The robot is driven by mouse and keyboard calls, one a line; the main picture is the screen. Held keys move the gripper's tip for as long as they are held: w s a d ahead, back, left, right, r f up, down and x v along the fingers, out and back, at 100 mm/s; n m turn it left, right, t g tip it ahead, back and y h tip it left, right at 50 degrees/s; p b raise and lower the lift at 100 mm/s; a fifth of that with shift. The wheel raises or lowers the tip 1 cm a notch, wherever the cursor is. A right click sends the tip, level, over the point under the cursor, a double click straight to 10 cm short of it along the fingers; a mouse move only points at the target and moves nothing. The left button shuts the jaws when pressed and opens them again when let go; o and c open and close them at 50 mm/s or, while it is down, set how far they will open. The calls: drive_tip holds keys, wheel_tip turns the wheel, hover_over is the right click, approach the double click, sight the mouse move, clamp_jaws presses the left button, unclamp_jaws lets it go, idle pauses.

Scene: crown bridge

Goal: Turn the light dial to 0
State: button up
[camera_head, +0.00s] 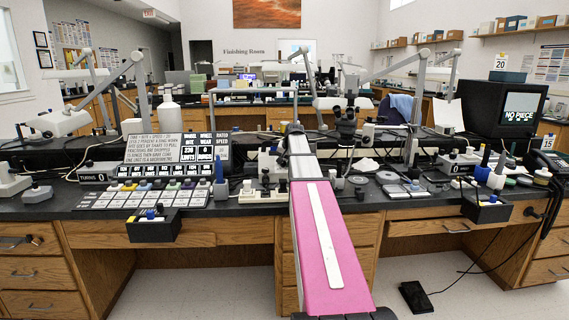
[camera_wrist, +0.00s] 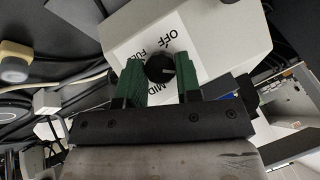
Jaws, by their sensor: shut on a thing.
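In the wrist view, a black round dial (camera_wrist: 159,68) sits on a white label (camera_wrist: 152,36) printed OFF, MID and a partly covered word that starts with FU. The label is on a pale grey housing (camera_wrist: 222,28). My gripper (camera_wrist: 160,72) has its two green fingers on either side of the dial and is shut on it. A faint pale mark shows on the dial, but its exact setting is too small to read. No 0 can be made out on the visible label. In the head view, my arm hides the gripper, and I cannot pick out the dial there.
A dark bench (camera_head: 260,208) crowded with devices, cables and a microscope (camera_head: 346,122) surrounds my arm. A monitor (camera_head: 503,108) reading NO PIECE stands at the right. In the wrist view, cables (camera_wrist: 60,85) and a beige knob (camera_wrist: 14,64) lie left of the housing.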

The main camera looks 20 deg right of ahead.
drive_tip(key=shift+n+h, duration=0.4)
drive_tip(key=shift+n, duration=0.2)
idle(0.3)
drive_tip(key=o, duration=0.9)
drive_tip(key=v, duration=1)
drive_tip(key=shift+a+r, duration=0.15)
drive_tip(key=shift+r, duration=0.3)
